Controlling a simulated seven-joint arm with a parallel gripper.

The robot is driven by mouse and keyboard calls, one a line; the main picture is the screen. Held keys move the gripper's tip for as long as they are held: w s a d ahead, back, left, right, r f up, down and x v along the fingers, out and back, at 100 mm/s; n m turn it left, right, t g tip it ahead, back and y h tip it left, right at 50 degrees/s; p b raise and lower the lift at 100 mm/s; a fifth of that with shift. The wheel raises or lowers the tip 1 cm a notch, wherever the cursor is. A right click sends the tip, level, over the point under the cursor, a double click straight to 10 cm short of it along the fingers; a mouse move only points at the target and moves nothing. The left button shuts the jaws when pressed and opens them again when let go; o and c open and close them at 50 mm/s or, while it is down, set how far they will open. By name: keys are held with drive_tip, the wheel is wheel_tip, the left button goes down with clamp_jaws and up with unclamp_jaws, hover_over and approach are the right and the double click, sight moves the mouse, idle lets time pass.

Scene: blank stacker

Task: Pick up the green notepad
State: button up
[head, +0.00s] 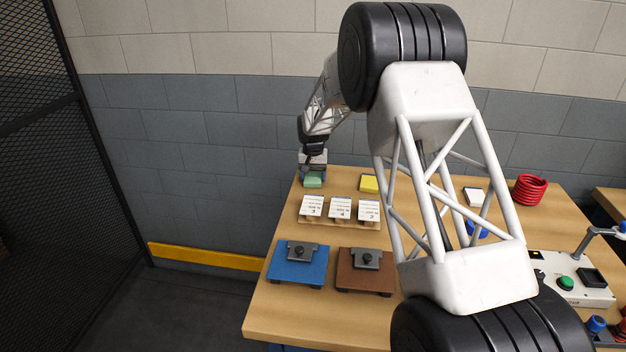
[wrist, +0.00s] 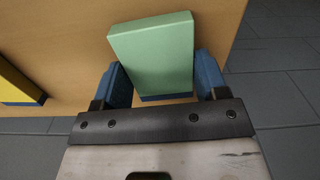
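The green notepad (wrist: 152,48) lies between my gripper's two blue fingers in the wrist view, with a blue strip showing under its near edge. It sits slightly askew to the fingers, with a narrow gap at the left finger and almost none at the right. My gripper (wrist: 163,80) looks open around it. In the head view the notepad (head: 313,182) is at the far left corner of the wooden table (head: 262,310), with my gripper (head: 313,172) right over it and partly hiding it. Any contact is too small to tell.
A yellow pad (head: 369,183) lies to the right, also at the left edge of the wrist view (wrist: 15,85). A rack with white cards (head: 340,207), a blue block (head: 297,268) and a brown block (head: 364,275) stand nearer. Red rings (head: 529,189) stand far right.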

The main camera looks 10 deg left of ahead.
sight(313, 176)
drive_tip(key=c, duration=0.4)
drive_tip(key=shift+r, duration=5)
